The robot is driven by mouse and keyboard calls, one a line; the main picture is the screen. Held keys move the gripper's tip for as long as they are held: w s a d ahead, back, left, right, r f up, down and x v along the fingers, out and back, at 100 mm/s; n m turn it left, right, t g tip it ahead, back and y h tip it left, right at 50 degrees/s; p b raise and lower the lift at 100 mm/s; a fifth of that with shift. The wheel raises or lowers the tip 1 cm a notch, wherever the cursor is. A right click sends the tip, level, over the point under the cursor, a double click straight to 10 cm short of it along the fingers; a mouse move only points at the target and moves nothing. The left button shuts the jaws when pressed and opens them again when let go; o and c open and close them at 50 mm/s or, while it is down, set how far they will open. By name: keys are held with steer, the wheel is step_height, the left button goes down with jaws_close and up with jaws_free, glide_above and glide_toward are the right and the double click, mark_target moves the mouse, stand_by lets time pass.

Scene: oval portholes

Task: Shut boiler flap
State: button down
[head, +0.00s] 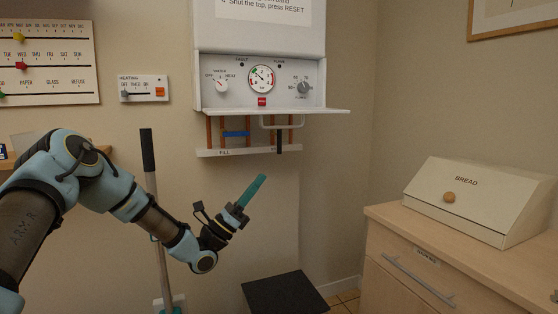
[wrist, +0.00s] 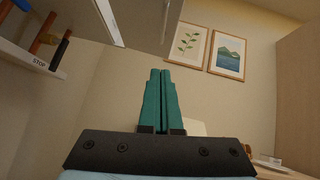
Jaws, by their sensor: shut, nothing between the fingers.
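The white boiler (head: 260,30) hangs on the wall, with its control panel (head: 235,80) exposed. Its flap (head: 335,111) stands open, sticking out about level below the panel and seen nearly edge-on. A pale bar handle (head: 282,127) shows under the flap. In the wrist view the flap's grey underside (wrist: 148,22) is overhead, beyond the fingertips. My gripper (head: 262,178) has teal fingers, shut and empty, pointing up and right. It is below the flap and apart from it. The shut fingers also show in the wrist view (wrist: 161,75).
Copper pipes, a blue lever (head: 236,134) and a black lever (head: 279,142) hang below the boiler by a white labelled rail (head: 224,153). A bread bin (head: 470,200) stands on the right cabinet. A black-topped object (head: 283,293) is low in front. A black-handled pole (head: 148,150) leans at the wall.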

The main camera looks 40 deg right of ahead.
steer(key=w+a+r+p+x, duration=0.1)
steer(key=r+p+x, duration=0.1)
steer(key=x, duration=1)
steer(key=shift+a+p, duration=0.25)
steer(key=shift+p, duration=0.45)
steer(key=shift+r, duration=0.15)
